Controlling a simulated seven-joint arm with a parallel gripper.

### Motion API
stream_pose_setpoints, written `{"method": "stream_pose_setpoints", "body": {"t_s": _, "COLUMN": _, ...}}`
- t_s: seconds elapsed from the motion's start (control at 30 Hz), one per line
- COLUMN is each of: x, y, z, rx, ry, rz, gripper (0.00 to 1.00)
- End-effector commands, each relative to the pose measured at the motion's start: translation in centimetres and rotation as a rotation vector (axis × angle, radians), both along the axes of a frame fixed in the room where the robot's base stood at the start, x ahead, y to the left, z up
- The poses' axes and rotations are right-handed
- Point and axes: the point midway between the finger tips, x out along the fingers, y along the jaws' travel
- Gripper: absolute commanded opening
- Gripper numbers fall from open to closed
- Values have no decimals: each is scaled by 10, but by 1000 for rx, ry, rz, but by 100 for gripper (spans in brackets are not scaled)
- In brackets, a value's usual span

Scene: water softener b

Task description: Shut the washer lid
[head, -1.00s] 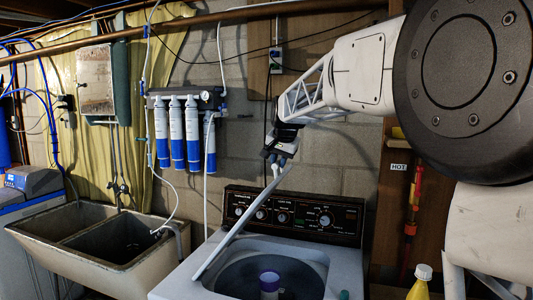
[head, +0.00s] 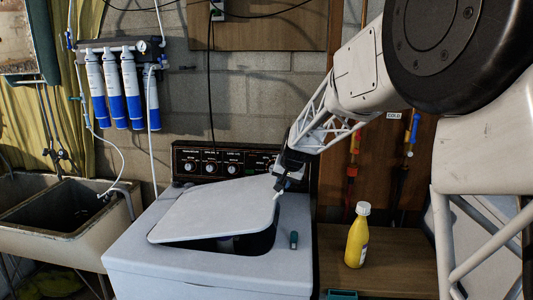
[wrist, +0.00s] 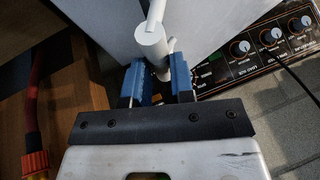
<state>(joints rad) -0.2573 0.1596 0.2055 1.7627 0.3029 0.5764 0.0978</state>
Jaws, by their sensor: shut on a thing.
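The washer (head: 210,275) is pale grey with a dark control panel (head: 215,165) at its back, also in the wrist view (wrist: 265,45). Its lid (head: 215,212) is partly lowered and tilted, hinged on the left, its right edge raised above the tub opening (head: 262,243). My gripper (head: 280,187) is at the lid's right back corner. In the wrist view my gripper's blue fingers (wrist: 152,80) are shut around a white rounded piece (wrist: 152,42) at the lid's edge. The exact contact is partly hidden by the fingers.
A yellow bottle (head: 357,238) stands on the wooden surface (head: 400,255) right of the washer. A small teal object (head: 294,240) is on the washer's top at the right. A double sink (head: 60,225) is at the left, with filters (head: 120,90) on the wall above.

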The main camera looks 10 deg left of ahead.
Motion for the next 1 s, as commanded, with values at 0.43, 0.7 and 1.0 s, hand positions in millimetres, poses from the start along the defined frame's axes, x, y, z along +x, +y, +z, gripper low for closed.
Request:
{"method": "stream_pose_setpoints", "body": {"t_s": 0.43, "x": 1, "y": -37, "z": -130, "rx": -3, "ry": -1, "rz": -5, "gripper": 0}}
{"method": "stream_pose_setpoints", "body": {"t_s": 0.7, "x": -2, "y": -39, "z": -156, "rx": -5, "ry": 10, "rz": -4, "gripper": 11}}
{"method": "stream_pose_setpoints", "body": {"t_s": 1.0, "x": -3, "y": -39, "z": -158, "rx": -5, "ry": 14, "rz": -4, "gripper": 55}}
